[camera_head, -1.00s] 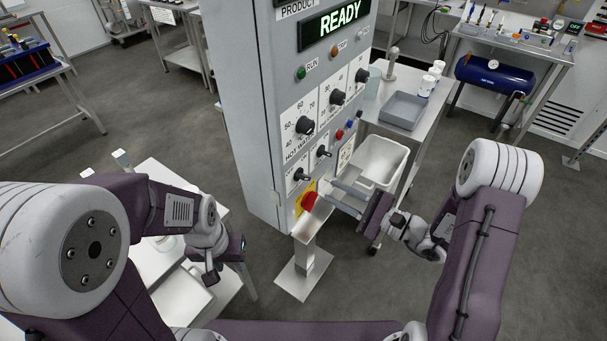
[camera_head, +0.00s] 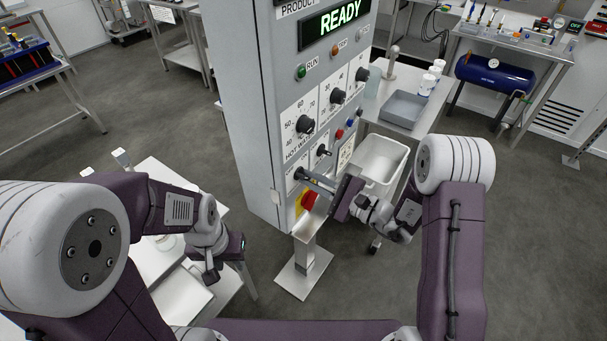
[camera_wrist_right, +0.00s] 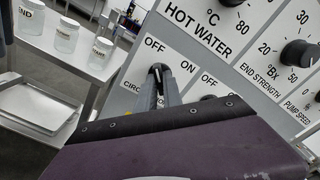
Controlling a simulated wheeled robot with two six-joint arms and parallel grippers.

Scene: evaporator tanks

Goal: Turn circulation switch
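The circulation switch is a black knob (camera_wrist_right: 157,70) below the OFF and ON labels on the grey panel, its own label partly covered in the right wrist view. In the head view it is the lower left knob (camera_head: 299,174). My right gripper (camera_head: 309,179) reaches the panel there, and its two grey fingers (camera_wrist_right: 160,86) lie on either side of the knob. I cannot tell whether they press on it. The knob's pointing direction is mostly hidden. My left gripper (camera_head: 211,272) hangs over the white table at the left, away from the panel; its fingers are unclear.
A second OFF/ON knob (camera_head: 323,151) sits close by on the panel. A red emergency button on yellow (camera_head: 308,202) is just below. A steel post (camera_head: 305,259) stands in front.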

